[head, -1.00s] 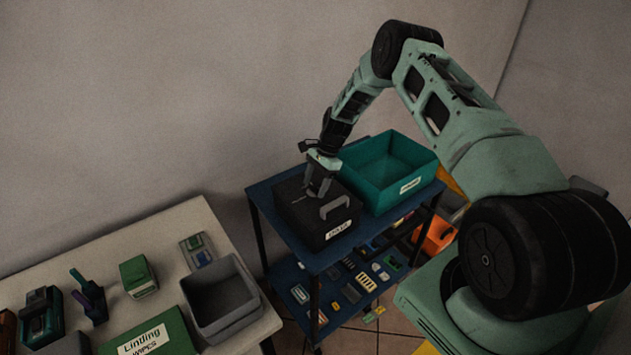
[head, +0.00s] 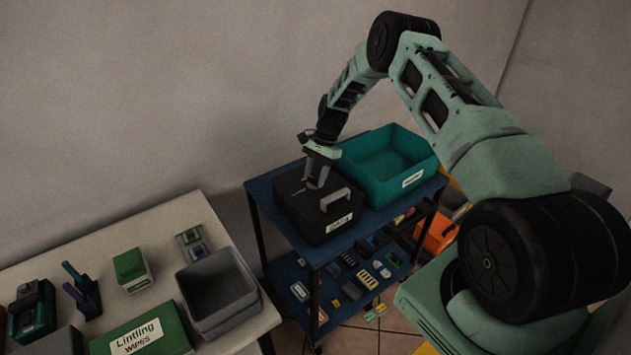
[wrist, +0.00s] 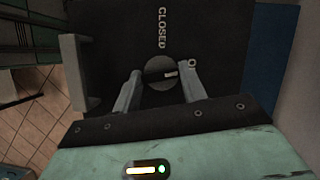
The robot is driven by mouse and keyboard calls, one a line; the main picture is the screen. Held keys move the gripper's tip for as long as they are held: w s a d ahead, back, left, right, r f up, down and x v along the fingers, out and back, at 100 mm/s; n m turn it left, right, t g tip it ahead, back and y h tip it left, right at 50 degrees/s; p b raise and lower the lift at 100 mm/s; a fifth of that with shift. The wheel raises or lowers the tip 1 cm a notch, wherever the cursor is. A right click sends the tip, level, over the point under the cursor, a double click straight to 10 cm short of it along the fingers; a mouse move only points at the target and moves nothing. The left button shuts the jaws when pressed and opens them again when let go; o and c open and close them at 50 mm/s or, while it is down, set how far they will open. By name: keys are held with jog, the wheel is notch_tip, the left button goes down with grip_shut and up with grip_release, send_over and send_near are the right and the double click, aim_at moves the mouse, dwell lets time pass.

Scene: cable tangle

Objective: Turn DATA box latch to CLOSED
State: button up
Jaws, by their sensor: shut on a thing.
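The black DATA box (head: 325,222), with a white label and a raised handle, sits on the blue cart top. Its round latch (wrist: 157,65) shows in the wrist view on the dark lid, with a pale mark toward the right. The word CLOSED is printed on the lid above it. A letter shows by the right finger; the rest of that word is hidden. My gripper (head: 316,182) is down at the box lid. In the wrist view its fingers stand either side of the latch, shut on it; the exact contact is hard to see.
A teal bin (head: 390,160) stands close right of the box. The box handle (wrist: 75,70) rises left of the fingers in the wrist view. The lower shelf (head: 345,285) holds several small parts. A pale table (head: 165,218) at left carries a grey bin (head: 215,290) and green boxes.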

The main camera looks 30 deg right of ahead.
jog(key=n+b, duration=0.2)
jog(key=n+g+b, duration=0.1)
jog(key=b, duration=0.1)
jog(key=shift+w+f+n+h, duration=0.15)
jog(key=shift+f+n+h, duration=0.1)
jog(key=shift+n+h, duration=0.05)
jog(key=n+g+b, duration=0.1)
jog(key=n+b, duration=0.1)
jog(key=n, duration=0.1)
jog(key=shift+a+n+h, duration=0.15)
jog(key=shift+n+h, duration=0.15)
jog(key=shift+h, duration=0.1)
jog(key=n+b, duration=0.1)
jog(key=n, duration=0.1)
jog(key=n+g+h+b, duration=0.1)
jog(key=n, duration=0.1)
jog(key=shift+w+a+r+n+h, duration=0.1)
jog(key=shift+r+n+h, duration=0.1)
jog(key=shift+n+h, duration=0.1)
jog(key=shift+n+h+b, duration=0.5)
jog(key=shift+n+h, duration=0.2)
jog(key=shift+n, duration=1)
jog(key=shift+r, duration=0.1)
jog(key=o, duration=1)
jog(key=p+v, duration=0.4)
jog(key=v, duration=1.3)
jog(key=shift+w+a+r+p, duration=0.1)
jog(key=shift+w+p, duration=0.1)
jog(key=shift+p, duration=0.2)
